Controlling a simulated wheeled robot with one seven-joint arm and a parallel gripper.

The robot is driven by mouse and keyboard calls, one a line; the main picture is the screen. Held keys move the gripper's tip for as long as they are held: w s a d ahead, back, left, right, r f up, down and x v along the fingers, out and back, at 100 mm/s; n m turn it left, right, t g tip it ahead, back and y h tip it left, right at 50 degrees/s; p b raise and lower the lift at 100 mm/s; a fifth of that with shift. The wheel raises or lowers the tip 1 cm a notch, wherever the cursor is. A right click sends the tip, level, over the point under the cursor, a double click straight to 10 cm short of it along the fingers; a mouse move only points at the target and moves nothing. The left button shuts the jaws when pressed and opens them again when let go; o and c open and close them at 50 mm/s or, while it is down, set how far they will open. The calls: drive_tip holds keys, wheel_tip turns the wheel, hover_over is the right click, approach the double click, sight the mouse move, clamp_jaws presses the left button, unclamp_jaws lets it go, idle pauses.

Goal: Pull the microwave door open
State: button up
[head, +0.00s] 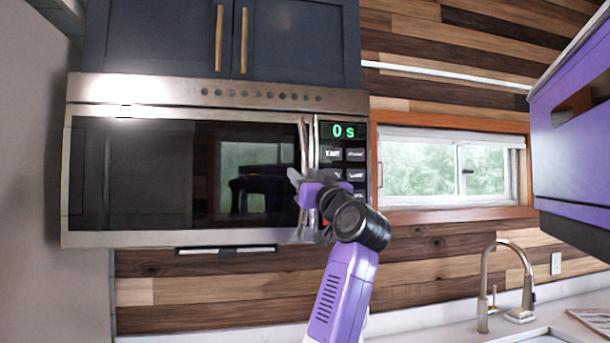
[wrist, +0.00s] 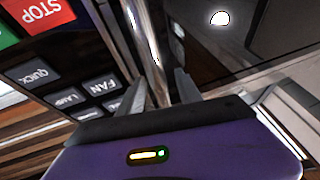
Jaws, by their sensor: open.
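The microwave (head: 85,180) is a steel, wall-mounted unit under dark cabinets. Its dark glass door (head: 150,170) looks shut in the head view. The vertical metal door handle (head: 307,140) is at the door's right edge, beside the keypad (head: 343,155) and a green "0 s" display. My gripper (head: 297,180) is at the lower part of the handle. In the wrist view, the open fingers (wrist: 160,85) stand on either side of the handle (wrist: 148,45). Whether either finger touches it I cannot tell.
Dark cabinets (head: 295,45) with brass pulls sit directly above the microwave. A window (head: 445,170) is to the right. A faucet (head: 505,280) rises from the white counter (head: 420,325) at lower right. A grey wall (head: 30,170) stands close on the left.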

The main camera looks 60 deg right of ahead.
clamp_jaws()
idle(1.4)
